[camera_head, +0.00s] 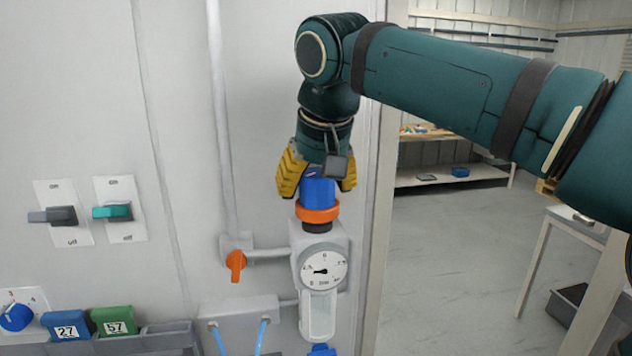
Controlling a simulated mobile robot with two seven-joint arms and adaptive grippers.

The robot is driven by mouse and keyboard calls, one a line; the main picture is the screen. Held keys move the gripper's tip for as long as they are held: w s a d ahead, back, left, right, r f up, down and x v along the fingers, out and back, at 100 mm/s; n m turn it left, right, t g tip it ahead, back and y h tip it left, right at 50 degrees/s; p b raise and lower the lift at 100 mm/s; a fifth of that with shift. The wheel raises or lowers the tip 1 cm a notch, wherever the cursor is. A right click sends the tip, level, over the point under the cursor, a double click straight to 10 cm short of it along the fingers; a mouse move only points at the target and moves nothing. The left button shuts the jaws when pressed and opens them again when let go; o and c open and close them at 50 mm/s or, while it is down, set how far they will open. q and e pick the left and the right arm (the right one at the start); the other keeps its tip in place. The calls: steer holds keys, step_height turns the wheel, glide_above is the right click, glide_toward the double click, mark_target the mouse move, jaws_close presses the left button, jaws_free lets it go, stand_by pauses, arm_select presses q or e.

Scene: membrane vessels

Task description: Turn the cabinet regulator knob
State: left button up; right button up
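The regulator on the cabinet wall has a blue knob (318,191) on top, with an orange collar (317,212) below it. Under that is a grey body with a round white gauge (323,268), its dark needle pointing left, and a clear bowl (319,315). My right gripper (317,183) comes down from above, its yellow fingers spread on either side of the blue knob. The fingers look open; whether they touch the knob is unclear. The knob's top is hidden behind the gripper. My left gripper is not in view.
An orange valve handle (236,265) sits on the pipe left of the regulator. Two switches, one grey (62,215) and one teal (113,212), are farther left. A blue dial (16,317) and numbered blocks are at lower left. Open floor (440,270) lies right of the cabinet edge.

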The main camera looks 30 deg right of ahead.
steer(key=c, duration=0.6)
steer(key=shift+r+m+h+p, duration=0.1)
steer(key=shift+m+h+p, duration=0.2)
steer(key=shift+m+p, duration=0.4)
steer(key=shift+d+m+h+p, duration=0.1)
steer(key=shift+m+h+p, duration=0.3)
steer(key=shift+m, duration=0.7)
steer(key=o, duration=1.2)
steer(key=shift+c, duration=0.2)
steer(key=v, duration=1.1)
steer(key=shift+r, duration=0.45)
